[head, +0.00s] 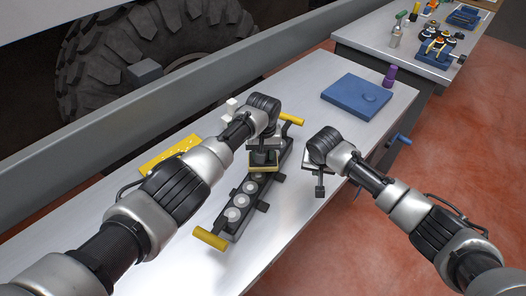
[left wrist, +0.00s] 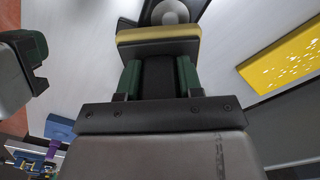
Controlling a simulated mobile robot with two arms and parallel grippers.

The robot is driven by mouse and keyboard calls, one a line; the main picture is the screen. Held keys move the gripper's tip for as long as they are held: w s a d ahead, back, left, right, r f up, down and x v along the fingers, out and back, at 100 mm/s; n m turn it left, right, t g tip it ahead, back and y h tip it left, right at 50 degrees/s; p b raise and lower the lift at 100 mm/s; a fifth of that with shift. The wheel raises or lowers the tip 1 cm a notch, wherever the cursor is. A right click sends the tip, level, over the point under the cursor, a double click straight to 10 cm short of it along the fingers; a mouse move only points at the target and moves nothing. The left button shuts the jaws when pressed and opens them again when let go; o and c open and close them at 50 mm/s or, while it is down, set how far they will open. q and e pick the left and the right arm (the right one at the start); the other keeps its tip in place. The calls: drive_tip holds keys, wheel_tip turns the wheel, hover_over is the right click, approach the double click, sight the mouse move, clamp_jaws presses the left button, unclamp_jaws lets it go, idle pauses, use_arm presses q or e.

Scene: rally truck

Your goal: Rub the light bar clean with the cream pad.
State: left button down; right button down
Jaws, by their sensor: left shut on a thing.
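The light bar (head: 236,208) is a long dark bar with round pale lamps and a yellow handle at each end. It lies lengthwise on the metal bench, and one lamp shows in the left wrist view (left wrist: 170,12). My left gripper (head: 264,157) is over its far half, shut on the cream pad (head: 263,169). The pad also shows in the left wrist view (left wrist: 158,36), between the green-sided fingers. It is at the bar's top; whether it touches is unclear. The lamps under it are hidden. My right gripper (head: 319,188) hangs right of the bar, fingers down; its opening is unclear.
A yellow perforated plate (head: 170,154) lies left of the bar, partly behind my left arm. A second table (head: 366,31) holds several tools. The bench front is clear.

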use_arm(q)
drive_tip(key=shift+f, duration=0.15)
drive_tip(key=shift+s, duration=0.1)
drive_tip(key=shift+s+a+f, duration=0.1)
drive_tip(key=shift+s+a, duration=0.05)
drive_tip(key=shift+s, duration=0.05)
drive_tip(key=shift+s+a+f, duration=0.1)
drive_tip(key=shift+s+a, duration=0.45)
drive_tip(key=shift+s, duration=0.45)
drive_tip(key=shift+s+a, duration=0.55)
drive_tip(key=shift+s, duration=0.4)
drive_tip(key=shift+s+a+f, duration=0.1)
drive_tip(key=shift+s+a, duration=0.45)
drive_tip(key=shift+s, duration=0.45)
drive_tip(key=shift+r, duration=0.15)
wheel_tip(320, 180, up, 6)
drive_tip(key=shift+f, duration=0.1)
